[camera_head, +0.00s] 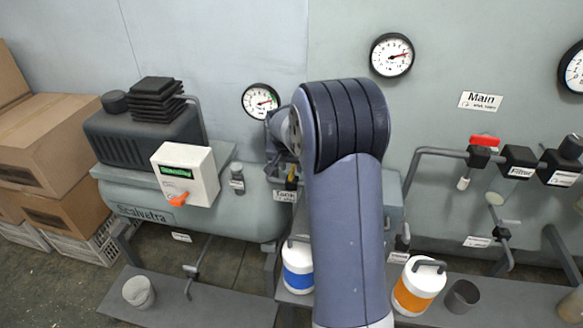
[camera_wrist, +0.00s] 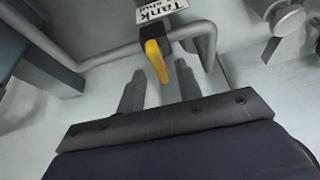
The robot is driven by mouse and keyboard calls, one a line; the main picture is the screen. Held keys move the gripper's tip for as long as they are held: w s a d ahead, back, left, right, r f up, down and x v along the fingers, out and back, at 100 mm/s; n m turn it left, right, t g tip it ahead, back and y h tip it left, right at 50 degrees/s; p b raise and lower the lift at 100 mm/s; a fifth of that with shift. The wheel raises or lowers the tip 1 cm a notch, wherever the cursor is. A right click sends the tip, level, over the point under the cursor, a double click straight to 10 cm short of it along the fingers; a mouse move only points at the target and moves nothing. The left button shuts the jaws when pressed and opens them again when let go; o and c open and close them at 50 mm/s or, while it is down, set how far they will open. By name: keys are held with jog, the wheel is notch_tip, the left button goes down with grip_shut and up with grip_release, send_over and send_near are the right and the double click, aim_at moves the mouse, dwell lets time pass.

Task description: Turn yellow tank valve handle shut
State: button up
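The yellow tank valve handle (camera_wrist: 157,61) shows in the wrist view as a short bar below the Tank label (camera_wrist: 160,9), pointing down toward my gripper. My gripper (camera_wrist: 160,72) has its two dark fingers apart, with the handle's lower end about between the fingertips in the picture. I cannot tell whether either finger touches it. In the head view, a small bit of the yellow handle (camera_head: 291,178) shows above the Tank label (camera_head: 284,196), left of my arm. My arm hides much of the area around it.
A grey pipe (camera_wrist: 110,53) runs beside the handle. A red-handled main valve (camera_head: 484,141) and black filter block (camera_head: 518,160) are right. The grey tank (camera_head: 150,212) and white box with an orange knob (camera_head: 180,165) are left. Blue-banded (camera_head: 297,268) and orange-banded (camera_head: 417,287) canisters stand below.

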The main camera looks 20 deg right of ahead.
jog(key=v, duration=0.9)
jog(key=shift+s+r, duration=0.15)
jog(key=shift+r, duration=0.15)
jog(key=x, duration=1.1)
jog(key=shift+r, duration=0.1)
jog(key=shift+n, duration=0.3)
